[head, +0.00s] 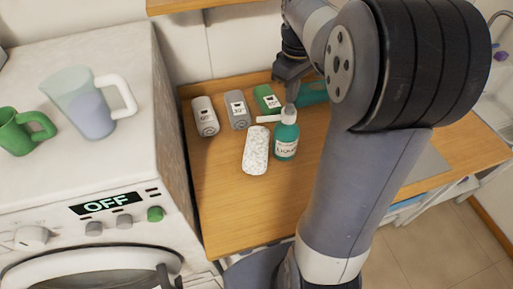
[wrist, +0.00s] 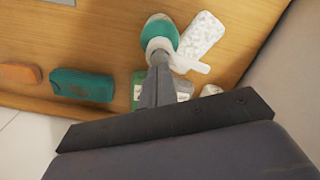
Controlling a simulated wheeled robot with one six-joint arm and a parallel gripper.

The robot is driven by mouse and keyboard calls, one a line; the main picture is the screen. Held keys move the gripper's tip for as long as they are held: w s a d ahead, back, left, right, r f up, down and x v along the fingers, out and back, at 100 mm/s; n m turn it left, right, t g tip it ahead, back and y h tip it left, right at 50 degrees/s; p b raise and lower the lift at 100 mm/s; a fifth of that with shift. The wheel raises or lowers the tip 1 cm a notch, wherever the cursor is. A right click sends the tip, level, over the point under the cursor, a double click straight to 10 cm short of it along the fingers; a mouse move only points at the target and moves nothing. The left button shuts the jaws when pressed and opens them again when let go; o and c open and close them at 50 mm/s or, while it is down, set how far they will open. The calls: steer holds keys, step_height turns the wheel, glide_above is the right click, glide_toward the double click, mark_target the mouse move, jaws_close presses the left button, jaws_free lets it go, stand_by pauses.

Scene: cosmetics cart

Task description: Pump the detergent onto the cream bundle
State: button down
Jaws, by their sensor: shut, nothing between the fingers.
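The detergent is a teal bottle (head: 285,143) with a white pump head and a "LIQUID" label, upright on the wooden counter. Its white nozzle (head: 268,118) points left, toward the far end of the cream bundle. The cream bundle (head: 256,152) is a pale speckled roll lying just left of the bottle. In the wrist view the bottle (wrist: 160,30), nozzle (wrist: 190,65) and cream bundle (wrist: 203,38) also show. My gripper (head: 291,93) is shut and empty, pointing down at the top of the pump. Its fingertips (wrist: 158,62) overlap the pump head; I cannot tell whether they touch.
Behind stand a light roll (head: 204,117), a grey roll (head: 237,110) and a green one (head: 266,99). A teal bundle (wrist: 82,85) and an orange one (wrist: 20,73) lie farther along. The washer (head: 170,120) at left holds a green mug and a clear jug. The counter's front is clear.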

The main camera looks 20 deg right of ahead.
steer(key=shift+f, duration=0.2)
steer(key=shift+f+b, duration=0.9)
steer(key=shift+f, duration=0.45)
steer(key=shift+r, duration=0.2)
steer(key=shift+r+p, duration=1.4)
steer(key=shift+f, duration=0.2)
